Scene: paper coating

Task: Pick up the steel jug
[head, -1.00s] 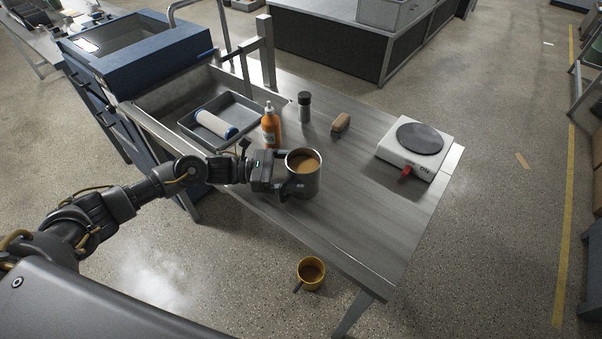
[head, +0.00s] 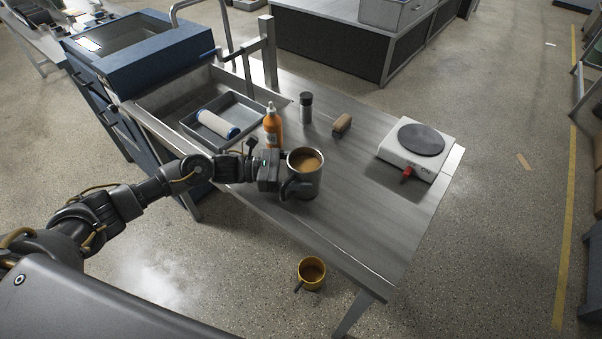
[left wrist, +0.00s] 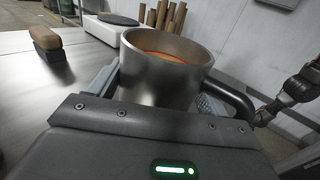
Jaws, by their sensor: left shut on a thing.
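The steel jug (head: 306,183) stands upright near the front edge of the metal table and holds a brown liquid. Its dark handle (head: 290,188) points toward me. My left gripper (head: 284,172) comes in from the left and is shut on the jug. In the left wrist view the jug (left wrist: 160,85) is upright just beyond the gripper body, with its handle (left wrist: 232,98) to the right. The fingertips are largely hidden, and I cannot tell whether the jug's base touches the table. My right gripper is not in the head view.
An orange bottle (head: 272,128) and a dark-capped bottle (head: 306,108) stand behind the jug. A brush (head: 341,125) lies right of them. A hot plate (head: 420,165) is at the right. A grey tray (head: 243,139) holds a roller. A yellow bucket (head: 311,270) is below the table's front edge.

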